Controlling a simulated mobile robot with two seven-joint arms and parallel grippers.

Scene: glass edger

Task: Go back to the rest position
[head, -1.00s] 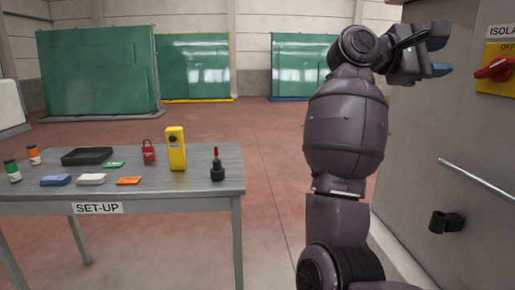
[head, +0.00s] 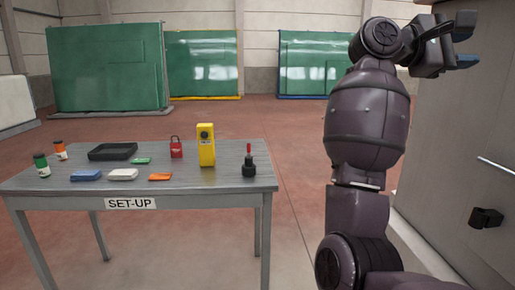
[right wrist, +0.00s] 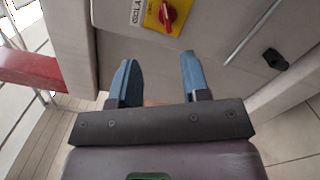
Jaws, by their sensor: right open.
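My right gripper (head: 466,42) is raised at the upper right of the head view, in front of the grey machine cabinet (head: 459,120). In the right wrist view its two blue fingers (right wrist: 158,80) stand apart with nothing between them. Beyond the fingertips, the red rotary switch (right wrist: 168,14) on its yellow plate shows at the top of that view, apart from the fingers. My left gripper is not in the head view.
The SET-UP table (head: 75,194) at left holds a black tray (head: 113,151), a red padlock (head: 176,147), a yellow device (head: 206,146) and several small items. A cabinet handle (head: 486,218) juts out at right. Green glass sheets (head: 108,68) stand behind. The floor between is clear.

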